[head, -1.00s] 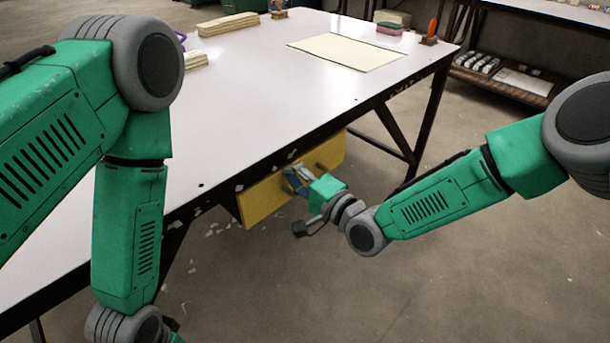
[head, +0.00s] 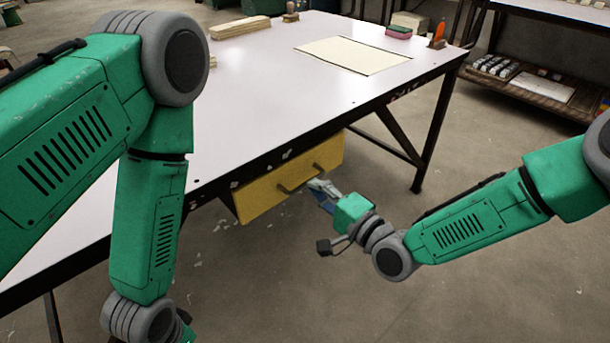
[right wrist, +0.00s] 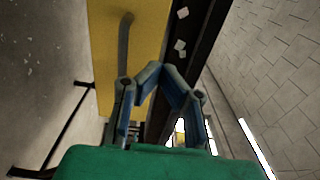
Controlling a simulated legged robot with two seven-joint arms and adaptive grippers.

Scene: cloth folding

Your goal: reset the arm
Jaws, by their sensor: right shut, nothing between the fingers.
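My right arm comes in from the right in the head view. Its right gripper (head: 322,188) is shut and empty, just in front of the yellow drawer under the table. In the right wrist view the blue fingers of the right gripper (right wrist: 158,75) come together at their tips, with nothing between them. My left arm hangs down at the left of the head view; its gripper is out of the picture.
The yellow drawer (head: 262,198) with a dark handle hangs under the white table (head: 265,105). A cream cloth (head: 352,55) lies flat on the table. Wooden blocks (head: 240,25), a pink-and-green sponge (head: 399,32) and an orange-handled tool (head: 438,34) stand near the far edge. Floor right of the drawer is open.

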